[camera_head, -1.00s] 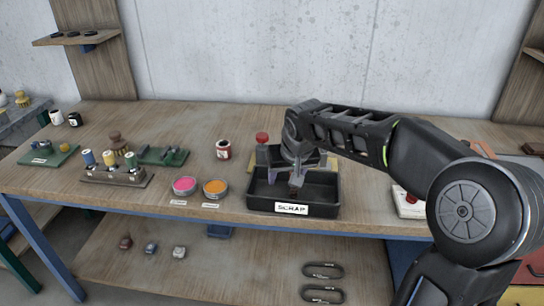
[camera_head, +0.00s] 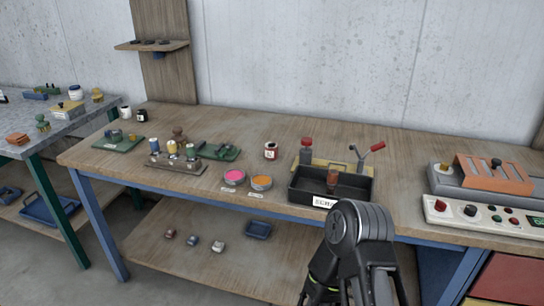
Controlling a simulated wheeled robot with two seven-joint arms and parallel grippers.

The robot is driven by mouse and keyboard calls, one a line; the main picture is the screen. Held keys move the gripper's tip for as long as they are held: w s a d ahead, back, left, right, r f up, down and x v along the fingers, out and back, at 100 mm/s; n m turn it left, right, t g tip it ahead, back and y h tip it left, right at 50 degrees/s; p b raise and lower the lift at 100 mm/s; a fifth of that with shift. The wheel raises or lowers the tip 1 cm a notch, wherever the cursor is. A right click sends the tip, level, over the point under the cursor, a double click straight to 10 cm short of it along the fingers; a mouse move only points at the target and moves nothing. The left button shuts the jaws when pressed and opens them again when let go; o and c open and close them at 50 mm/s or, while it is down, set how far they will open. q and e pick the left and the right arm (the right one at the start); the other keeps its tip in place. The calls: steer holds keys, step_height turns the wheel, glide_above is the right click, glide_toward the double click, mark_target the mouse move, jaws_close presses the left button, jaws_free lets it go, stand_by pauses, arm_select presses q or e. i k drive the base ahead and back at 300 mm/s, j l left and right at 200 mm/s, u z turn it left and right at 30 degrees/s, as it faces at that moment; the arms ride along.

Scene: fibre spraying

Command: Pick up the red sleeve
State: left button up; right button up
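A small reddish-brown upright piece (camera_head: 332,179) stands in the black scrap tray (camera_head: 305,190) on the wooden bench; it may be the red sleeve, but I cannot tell for sure. Another small dull red piece (camera_head: 170,233) lies on the lower shelf, beside a blue piece (camera_head: 193,240) and a whitish piece (camera_head: 218,246). A black arm of mine rises from the bottom edge, in front of the bench, and partly covers the tray's label. Its fingers do not show. My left gripper is not in view.
A machine with an orange cover (camera_head: 494,174) stands at the right. A blue tray (camera_head: 259,229) is on the lower shelf.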

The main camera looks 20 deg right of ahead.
mark_target(271, 151)
steer(key=z, duration=1.25)
steer(key=j+z, duration=1.2)
steer(key=k+j+z, duration=0.1)
steer(key=z, duration=0.3)
steer(key=k+j, duration=0.15)
steer(key=j, duration=0.2)
steer(key=k+j+z, duration=0.1)
steer(key=j, duration=0.3)
steer(key=k+j, duration=0.2)
steer(key=j, duration=0.15)
steer(key=k+j+z, duration=0.15)
steer(key=j, duration=0.2)
